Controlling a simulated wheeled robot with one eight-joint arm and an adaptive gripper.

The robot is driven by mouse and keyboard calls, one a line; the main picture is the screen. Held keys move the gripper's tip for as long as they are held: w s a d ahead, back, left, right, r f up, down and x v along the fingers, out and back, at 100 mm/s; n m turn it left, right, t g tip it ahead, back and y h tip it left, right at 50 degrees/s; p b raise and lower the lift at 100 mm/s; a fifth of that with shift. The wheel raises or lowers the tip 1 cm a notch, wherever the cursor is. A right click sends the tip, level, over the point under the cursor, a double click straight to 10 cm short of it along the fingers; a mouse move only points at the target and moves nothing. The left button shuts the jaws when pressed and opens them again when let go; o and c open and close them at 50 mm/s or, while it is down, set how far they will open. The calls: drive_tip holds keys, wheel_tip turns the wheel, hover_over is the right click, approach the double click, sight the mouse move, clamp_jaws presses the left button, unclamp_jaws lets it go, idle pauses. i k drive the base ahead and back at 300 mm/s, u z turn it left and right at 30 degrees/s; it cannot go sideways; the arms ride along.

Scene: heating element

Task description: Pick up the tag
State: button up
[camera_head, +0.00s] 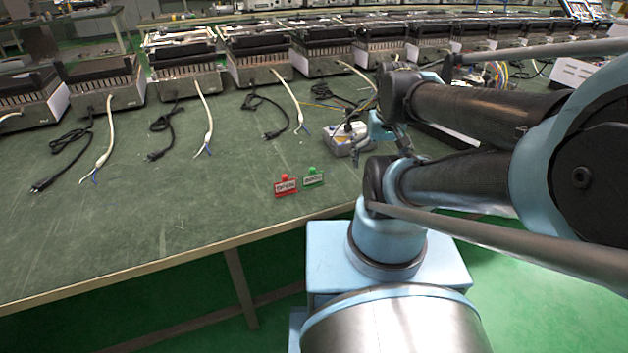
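Two small tags stand on the green table top near its front edge. The red tag (286,187) is on the left, with lettering that seems to read "OPEN". The green tag (313,178) is just to its right; its lettering is too small to read surely. What seems to be my gripper (377,136) is a small light-blue shape below the arm's far joint, to the right of and behind both tags and apart from them.
A grey-white box (346,138) with a dark plug on it stands beside my gripper. A row of heating units (185,70) lines the back of the table (160,215), with loose black and white cables in front. The table's front left is clear.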

sight(314, 179)
drive_tip(key=u, duration=0.25)
drive_tip(key=k, duration=1.75)
drive_tip(key=z, duration=0.55)
drive_tip(key=i, duration=1)
